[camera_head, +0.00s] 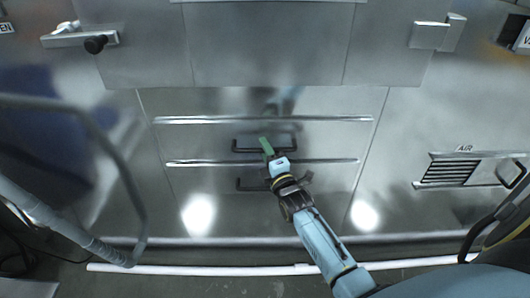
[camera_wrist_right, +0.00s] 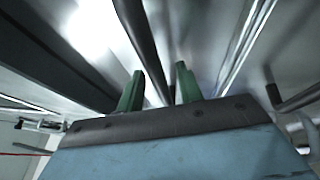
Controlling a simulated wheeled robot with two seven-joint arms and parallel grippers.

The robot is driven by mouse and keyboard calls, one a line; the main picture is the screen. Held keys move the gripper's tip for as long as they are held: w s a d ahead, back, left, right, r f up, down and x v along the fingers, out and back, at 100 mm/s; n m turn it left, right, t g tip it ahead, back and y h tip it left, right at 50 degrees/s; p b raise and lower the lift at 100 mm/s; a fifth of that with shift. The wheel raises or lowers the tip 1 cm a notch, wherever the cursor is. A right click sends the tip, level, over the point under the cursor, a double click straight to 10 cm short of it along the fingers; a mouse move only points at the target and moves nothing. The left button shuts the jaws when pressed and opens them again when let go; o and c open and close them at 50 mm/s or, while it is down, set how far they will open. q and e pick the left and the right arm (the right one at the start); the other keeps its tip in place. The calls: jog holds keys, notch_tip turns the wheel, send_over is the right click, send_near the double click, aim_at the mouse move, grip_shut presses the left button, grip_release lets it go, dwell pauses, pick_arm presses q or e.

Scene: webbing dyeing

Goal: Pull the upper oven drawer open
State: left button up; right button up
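The upper oven drawer (camera_head: 200,142) is a flat steel front below a bright horizontal strip, with a black bar handle (camera_head: 245,150). It looks closed, level with the steel around it. My right gripper (camera_head: 266,146) reaches up from below, its green fingers at the middle of this handle. In the right wrist view, the two green fingers (camera_wrist_right: 160,88) stand apart. A dark bar (camera_wrist_right: 143,45), seemingly the handle, runs down into the gap between them. I cannot tell whether either finger touches it. My left gripper is not in view.
A lower drawer has its own black handle (camera_head: 248,185), partly behind my right gripper. A steel door with latches (camera_head: 433,34) is above. A vent marked AIR (camera_head: 450,172) is at the right. A white pipe (camera_head: 200,270) runs along the floor.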

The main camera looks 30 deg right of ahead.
jog(key=shift+w, duration=0.15)
jog(key=shift+c, duration=0.4)
grip_shut()
